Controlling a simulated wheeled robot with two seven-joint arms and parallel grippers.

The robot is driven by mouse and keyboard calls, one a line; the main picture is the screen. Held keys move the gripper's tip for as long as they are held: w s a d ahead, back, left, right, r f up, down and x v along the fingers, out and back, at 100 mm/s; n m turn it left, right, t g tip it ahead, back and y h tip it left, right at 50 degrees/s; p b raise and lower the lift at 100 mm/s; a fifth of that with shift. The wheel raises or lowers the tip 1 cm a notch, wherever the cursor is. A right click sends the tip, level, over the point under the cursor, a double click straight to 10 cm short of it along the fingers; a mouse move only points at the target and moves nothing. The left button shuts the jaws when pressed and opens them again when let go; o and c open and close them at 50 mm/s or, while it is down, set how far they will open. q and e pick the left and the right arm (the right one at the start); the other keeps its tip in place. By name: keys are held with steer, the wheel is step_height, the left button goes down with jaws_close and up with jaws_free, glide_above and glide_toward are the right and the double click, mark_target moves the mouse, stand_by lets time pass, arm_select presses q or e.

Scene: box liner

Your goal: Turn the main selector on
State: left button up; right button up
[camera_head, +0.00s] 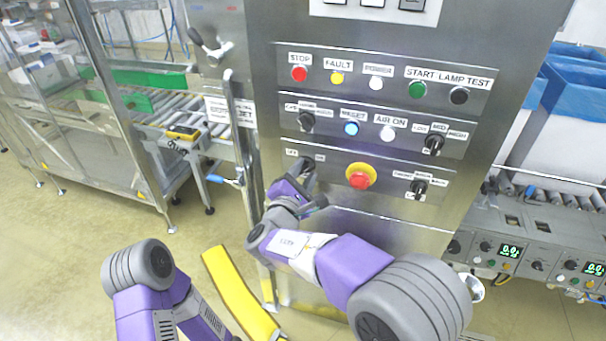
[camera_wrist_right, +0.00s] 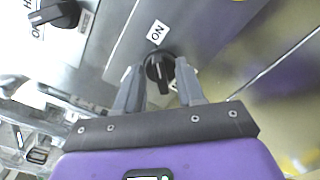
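The main selector is a black rotary knob (camera_wrist_right: 159,70) low on the steel panel, with an ON label (camera_wrist_right: 156,32) beside it in the right wrist view. In the head view it is mostly hidden by my right gripper (camera_head: 308,187) at the left end of the lowest row. In the wrist view my right gripper (camera_wrist_right: 157,78) has one finger on each side of the knob, with small gaps seeming to show. The knob's bar lies roughly in line with the fingers. Which label it points to is unclear. My left gripper is out of the head view.
A red emergency stop button (camera_head: 359,176) on a yellow ring is just right of my right gripper. Another black selector (camera_head: 306,122) sits above. A vertical metal handle (camera_head: 240,150) stands at the panel's left edge. A yellow floor guard (camera_head: 238,298) lies below.

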steer(key=v, duration=0.7)
steer(key=shift+s, duration=0.3)
steer(key=s+d+f+m+g, duration=0.1)
steer(key=s+d+f+g, duration=0.2)
steer(key=f, duration=0.6)
steer(key=s+d+f+m+g, duration=0.15)
steer(key=d+f+g, duration=0.3)
steer(key=f, duration=0.45)
steer(key=s+d+f+m+g, duration=0.25)
steer(key=f+g, duration=0.25)
steer(key=f, duration=0.5)
steer(key=s+d+f+m+g+y, duration=0.1)
steer(key=s+f+m+g+y, duration=0.3)
steer(key=s+f+m+y, duration=0.5)
steer(key=s+f+m, duration=0.6)
steer(key=f+m, duration=0.3)
steer(key=m, duration=0.3)
steer(key=shift+s+d+y, duration=0.3)
steer(key=shift+y, duration=0.1)
